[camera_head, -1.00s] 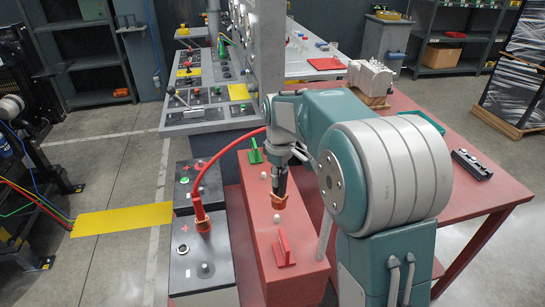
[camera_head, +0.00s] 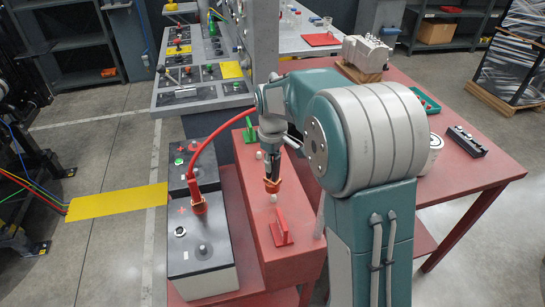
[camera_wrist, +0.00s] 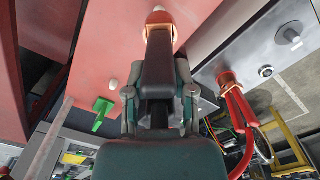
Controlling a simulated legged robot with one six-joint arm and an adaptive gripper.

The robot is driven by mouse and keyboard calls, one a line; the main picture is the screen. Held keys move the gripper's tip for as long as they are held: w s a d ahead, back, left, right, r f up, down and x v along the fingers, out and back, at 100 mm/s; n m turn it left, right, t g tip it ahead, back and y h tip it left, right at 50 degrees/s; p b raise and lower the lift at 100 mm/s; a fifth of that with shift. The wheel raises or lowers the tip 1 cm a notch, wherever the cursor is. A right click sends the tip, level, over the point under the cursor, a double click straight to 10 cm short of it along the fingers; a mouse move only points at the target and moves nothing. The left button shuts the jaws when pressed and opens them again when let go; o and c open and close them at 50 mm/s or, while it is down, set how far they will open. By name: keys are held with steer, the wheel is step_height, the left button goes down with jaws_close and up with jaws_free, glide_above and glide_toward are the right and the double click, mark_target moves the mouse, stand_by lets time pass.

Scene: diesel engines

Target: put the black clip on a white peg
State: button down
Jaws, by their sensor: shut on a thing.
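My gripper (camera_wrist: 158,112) is shut on the black clip (camera_wrist: 158,68), which points down with its orange ring-shaped end (camera_wrist: 160,28) lowest. In the head view the clip (camera_head: 272,168) hangs over the red box (camera_head: 262,235). One white peg (camera_head: 273,198) shows just below the orange end. In the wrist view this peg (camera_wrist: 158,8) shows at the orange end; I cannot tell whether the ring is around it. A second white peg (camera_wrist: 112,83) stands on the box, apart from the clip.
A red handle (camera_head: 279,232) and a green handle (camera_head: 249,132) stand on the box. To the left, a red cable ends in a red clip (camera_head: 197,195) on a black-topped battery (camera_head: 205,250). A red table (camera_head: 470,180) lies to the right.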

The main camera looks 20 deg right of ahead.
mark_target(273, 175)
steer(key=shift+d+f, duration=0.15)
steer(key=shift+f, duration=2.35)
steer(key=shift+c, duration=1.8)
jaws_free()
step_height(273, 175, up, 12)
steer(key=shift+f, duration=0.15)
